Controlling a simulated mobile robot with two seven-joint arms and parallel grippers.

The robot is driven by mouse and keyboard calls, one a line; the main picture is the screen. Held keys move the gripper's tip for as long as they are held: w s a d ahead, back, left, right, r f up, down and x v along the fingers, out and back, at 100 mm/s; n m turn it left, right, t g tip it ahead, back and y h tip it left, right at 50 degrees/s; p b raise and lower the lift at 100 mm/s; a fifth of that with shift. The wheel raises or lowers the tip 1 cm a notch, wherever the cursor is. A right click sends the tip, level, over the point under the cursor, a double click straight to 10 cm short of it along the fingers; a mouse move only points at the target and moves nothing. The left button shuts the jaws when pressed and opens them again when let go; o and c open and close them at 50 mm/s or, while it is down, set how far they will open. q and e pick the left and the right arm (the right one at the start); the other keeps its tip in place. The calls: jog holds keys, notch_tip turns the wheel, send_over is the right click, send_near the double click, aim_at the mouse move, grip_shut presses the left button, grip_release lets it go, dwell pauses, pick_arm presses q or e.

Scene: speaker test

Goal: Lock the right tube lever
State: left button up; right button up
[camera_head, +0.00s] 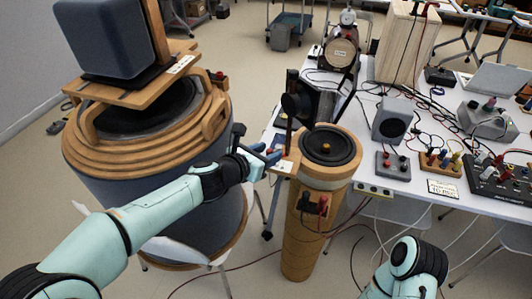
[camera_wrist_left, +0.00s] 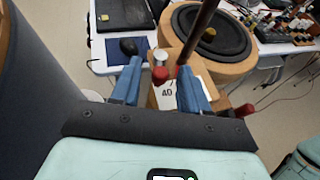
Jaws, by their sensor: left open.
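The right tube (camera_head: 308,240) is an upright wooden cylinder with a black speaker cone (camera_head: 328,147) on top. A wooden block with a white label (camera_head: 283,166) juts from its left side. A dark rod-like lever (camera_head: 289,130) rises there; in the left wrist view the rod (camera_wrist_left: 201,27) slants down beside the right-hand finger. A red knob (camera_wrist_left: 160,74) on a pale base shows between the fingers. My left gripper (camera_head: 272,155) is open at the block, its blue fingers (camera_wrist_left: 158,77) on either side of the knob. Contact with the lever cannot be told. My right gripper is out of view.
The large left tube (camera_head: 150,155) carries a dark box (camera_head: 108,38) on a wooden board, close to my left arm. The white table (camera_head: 400,176) behind and right holds a small grey speaker (camera_head: 393,119), terminal boxes and many cables. Cables also run across the floor.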

aim_at(276, 147)
pick_arm(q)
jog(key=shift+c, duration=0.3)
grip_shut()
jog(key=w+m+g+h+p, duration=0.1)
jog(key=m+g+p, duration=0.1)
jog(key=p, duration=0.2)
jog(key=w+a+m+g+h+p, duration=0.1)
jog(key=m+g+h+p, duration=0.1)
jog(key=p, duration=0.3)
jog(key=w+a+m+g+h+p, duration=0.1)
jog(key=m+g+p, duration=0.2)
jog(key=p, duration=0.2)
jog(key=shift+w+r+m+g+h, duration=0.15)
jog(key=shift+m+g+h, duration=0.25)
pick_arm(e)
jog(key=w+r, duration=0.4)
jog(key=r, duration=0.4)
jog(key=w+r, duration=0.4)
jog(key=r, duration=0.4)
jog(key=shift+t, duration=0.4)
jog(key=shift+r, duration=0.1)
pick_arm(q)
jog(key=shift+o, duration=0.3)
grip_release()
